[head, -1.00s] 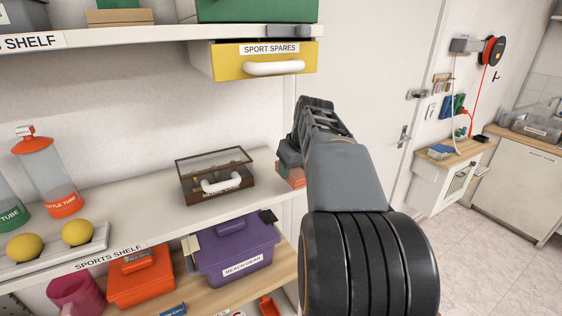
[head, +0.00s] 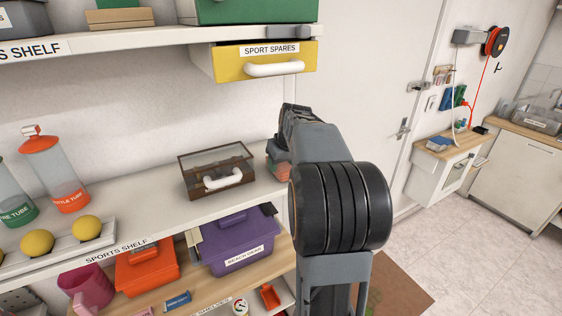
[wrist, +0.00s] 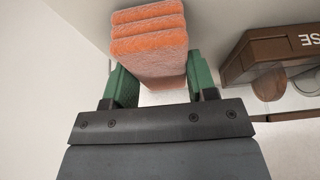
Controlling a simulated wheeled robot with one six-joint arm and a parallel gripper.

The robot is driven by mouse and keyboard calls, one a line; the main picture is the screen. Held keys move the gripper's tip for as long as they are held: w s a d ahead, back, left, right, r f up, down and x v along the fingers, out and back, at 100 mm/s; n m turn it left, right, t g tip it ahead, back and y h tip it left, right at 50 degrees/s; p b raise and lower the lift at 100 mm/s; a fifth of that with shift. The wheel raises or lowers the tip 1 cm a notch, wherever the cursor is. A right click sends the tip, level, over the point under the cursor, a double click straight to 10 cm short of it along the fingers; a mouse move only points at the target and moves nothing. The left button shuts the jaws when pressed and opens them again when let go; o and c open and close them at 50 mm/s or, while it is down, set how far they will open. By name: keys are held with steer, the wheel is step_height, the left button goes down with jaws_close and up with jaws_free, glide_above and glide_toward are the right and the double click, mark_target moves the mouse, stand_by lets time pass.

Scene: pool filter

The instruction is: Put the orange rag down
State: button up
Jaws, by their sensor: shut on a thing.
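The orange rag (wrist: 150,45), a folded thick pad in layers, sits between the two green fingers of my gripper (wrist: 152,72) in the wrist view. My gripper is shut on it. In the head view a small part of the rag (head: 277,172) shows at the right end of the sports shelf (head: 130,215), beside my arm. My arm hides most of the gripper there. The rag is at about shelf height, close to the wall; I cannot tell whether it touches the shelf top.
A brown glass-lidded case (head: 217,172) with a white handle stands on the shelf left of the rag. The yellow sport spares drawer (head: 265,60) is above. A purple bin (head: 238,240) sits below. Yellow balls (head: 62,236) lie in a tray further left.

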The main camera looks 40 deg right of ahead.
steer(key=shift+f, duration=0.1)
steer(key=o, duration=1)
